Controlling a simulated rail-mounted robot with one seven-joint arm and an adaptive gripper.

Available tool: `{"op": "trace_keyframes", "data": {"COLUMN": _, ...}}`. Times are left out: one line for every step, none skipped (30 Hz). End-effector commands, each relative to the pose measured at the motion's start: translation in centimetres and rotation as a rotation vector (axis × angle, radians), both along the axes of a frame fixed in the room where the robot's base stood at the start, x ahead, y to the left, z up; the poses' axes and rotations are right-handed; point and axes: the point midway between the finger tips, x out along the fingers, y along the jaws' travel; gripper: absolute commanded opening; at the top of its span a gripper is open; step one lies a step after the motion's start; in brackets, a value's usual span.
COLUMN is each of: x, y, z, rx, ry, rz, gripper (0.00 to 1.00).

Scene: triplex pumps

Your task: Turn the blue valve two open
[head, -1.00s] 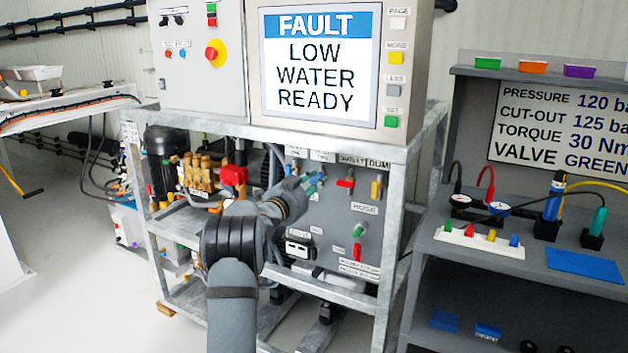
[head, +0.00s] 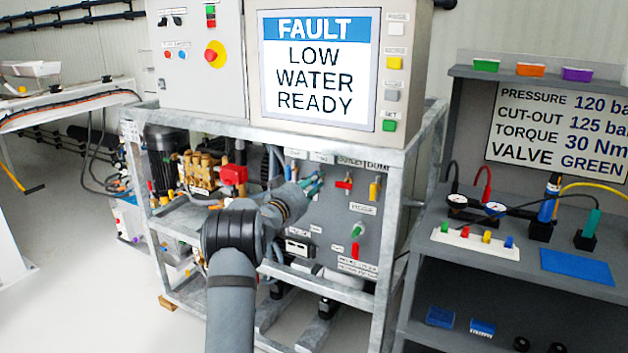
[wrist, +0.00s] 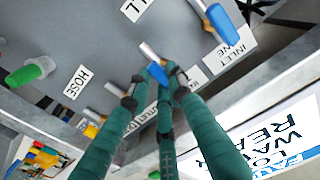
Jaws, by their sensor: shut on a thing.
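In the wrist view a blue valve handle (wrist: 157,73) on a silver stem sits between the teal fingers of my gripper (wrist: 155,88). The fingers are shut on it, and they hide part of the handle. A second blue handle (wrist: 222,22) is beside it, by the label reading INLET ONE (wrist: 228,58). The label by the held handle is mostly hidden. In the head view my gripper (head: 311,185) is at the upper left of the grey valve panel (head: 330,220), and the arm hides part of that area.
A red handle (head: 344,184) and a yellow handle (head: 375,190) are right of my gripper. A green handle (head: 358,230) is below them. The frame post (head: 392,230) bounds the panel on the right. The screen (head: 320,68) reads FAULT LOW WATER READY.

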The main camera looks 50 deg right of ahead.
Motion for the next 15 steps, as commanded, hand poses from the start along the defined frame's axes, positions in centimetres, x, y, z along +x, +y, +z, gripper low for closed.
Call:
{"op": "trace_keyframes", "data": {"x": 0.03, "y": 0.02, "z": 0.01, "rx": -0.001, "ry": 0.015, "rz": 0.001, "gripper": 0.0}}
{"op": "trace_keyframes", "data": {"x": 0.03, "y": 0.02, "z": 0.0, "rx": -0.002, "ry": 0.021, "rz": 0.001, "gripper": 0.0}}
{"op": "trace_keyframes", "data": {"x": 0.03, "y": 0.02, "z": -0.01, "rx": -0.004, "ry": 0.029, "rz": 0.001, "gripper": 0.0}}
{"op": "trace_keyframes", "data": {"x": 0.04, "y": 0.03, "z": -0.02, "rx": -0.005, "ry": 0.035, "rz": 0.001, "gripper": 0.0}}
{"op": "trace_keyframes", "data": {"x": 0.04, "y": 0.03, "z": -0.03, "rx": -0.005, "ry": 0.039, "rz": 0.001, "gripper": 0.0}}
{"op": "trace_keyframes", "data": {"x": 0.03, "y": 0.02, "z": -0.03, "rx": -0.006, "ry": 0.044, "rz": 0.001, "gripper": 0.0}}
{"op": "trace_keyframes", "data": {"x": 0.03, "y": 0.02, "z": -0.04, "rx": -0.007, "ry": 0.047, "rz": 0.001, "gripper": 0.0}}
{"op": "trace_keyframes", "data": {"x": 0.03, "y": 0.02, "z": -0.04, "rx": -0.007, "ry": 0.049, "rz": 0.001, "gripper": 0.0}}
{"op": "trace_keyframes", "data": {"x": 0.03, "y": 0.02, "z": -0.05, "rx": -0.007, "ry": 0.05, "rz": 0.001, "gripper": 0.0}}
{"op": "trace_keyframes", "data": {"x": 0.03, "y": 0.02, "z": -0.05, "rx": -0.007, "ry": 0.051, "rz": 0.001, "gripper": 0.0}}
{"op": "trace_keyframes", "data": {"x": 0.03, "y": 0.02, "z": -0.06, "rx": -0.008, "ry": 0.052, "rz": 0.001, "gripper": 0.0}}
{"op": "trace_keyframes", "data": {"x": 0.03, "y": 0.02, "z": -0.06, "rx": -0.008, "ry": 0.053, "rz": 0.001, "gripper": 0.0}}
{"op": "trace_keyframes", "data": {"x": 0.03, "y": 0.02, "z": -0.06, "rx": -0.008, "ry": 0.053, "rz": 0.001, "gripper": 0.0}}
{"op": "trace_keyframes", "data": {"x": 0.03, "y": 0.02, "z": -0.06, "rx": -0.008, "ry": 0.053, "rz": 0.001, "gripper": 0.0}}
{"op": "trace_keyframes", "data": {"x": 0.02, "y": 0.02, "z": -0.06, "rx": -0.008, "ry": 0.053, "rz": 0.001, "gripper": 0.0}}
